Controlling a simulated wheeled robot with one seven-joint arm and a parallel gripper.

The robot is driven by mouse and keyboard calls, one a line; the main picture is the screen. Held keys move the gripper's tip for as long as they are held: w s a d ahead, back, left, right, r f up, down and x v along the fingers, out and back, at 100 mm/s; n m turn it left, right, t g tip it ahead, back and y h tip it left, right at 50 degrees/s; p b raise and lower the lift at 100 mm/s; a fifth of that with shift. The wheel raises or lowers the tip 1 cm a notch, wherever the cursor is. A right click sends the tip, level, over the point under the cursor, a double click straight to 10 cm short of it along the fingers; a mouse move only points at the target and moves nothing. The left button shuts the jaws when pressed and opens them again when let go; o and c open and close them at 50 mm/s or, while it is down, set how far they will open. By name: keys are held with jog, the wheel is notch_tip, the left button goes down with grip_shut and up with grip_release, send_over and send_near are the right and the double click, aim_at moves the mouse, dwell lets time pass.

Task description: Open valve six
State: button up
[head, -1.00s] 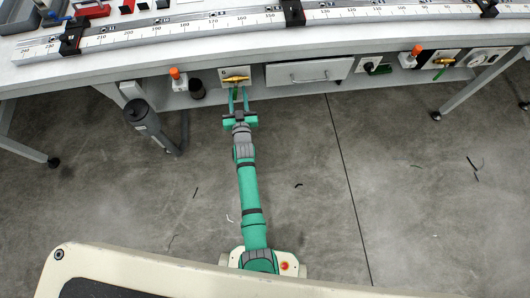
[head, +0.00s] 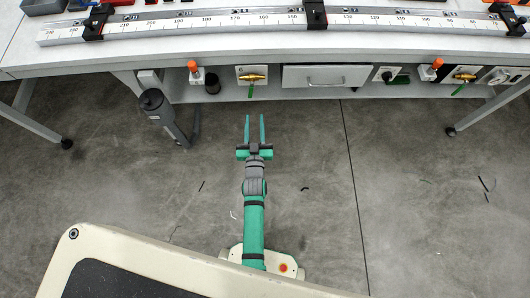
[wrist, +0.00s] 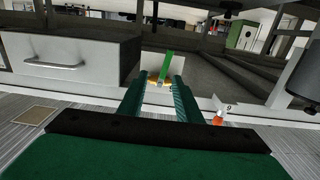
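Valve six is a brass valve (head: 252,77) on a white plate under the bench's front edge, with a mark that looks like a 6. Its green handle (head: 250,91) hangs down, across the horizontal brass body. In the wrist view, which looks upside down, the green handle (wrist: 168,64) points up from the brass body (wrist: 154,77). My gripper (head: 254,118) is open and empty, in front of and apart from the handle. In the wrist view the gripper's fingers (wrist: 157,90) stand either side of the valve, partly covering it.
An orange-topped fitting (head: 195,75) and dark cup (head: 212,84) are left of the valve; a drawer (head: 327,77) is right. A dark cylinder (head: 157,107) stands front left. Another brass valve (head: 464,76) is far right.

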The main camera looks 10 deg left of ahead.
jog(key=s+d+r+m+h, duration=0.1)
jog(key=s+d, duration=0.3)
jog(key=s, duration=0.5)
jog(key=s+d+r+m+h, duration=0.1)
jog(key=s+d, duration=0.3)
jog(key=s, duration=0.5)
jog(key=shift+d+r+g, duration=0.2)
jog(key=shift+r+g, duration=0.2)
jog(key=shift+r, duration=0.1)
jog(key=shift+d+h, duration=0.1)
jog(key=shift+h, duration=0.2)
jog(key=shift+c, duration=0.3)
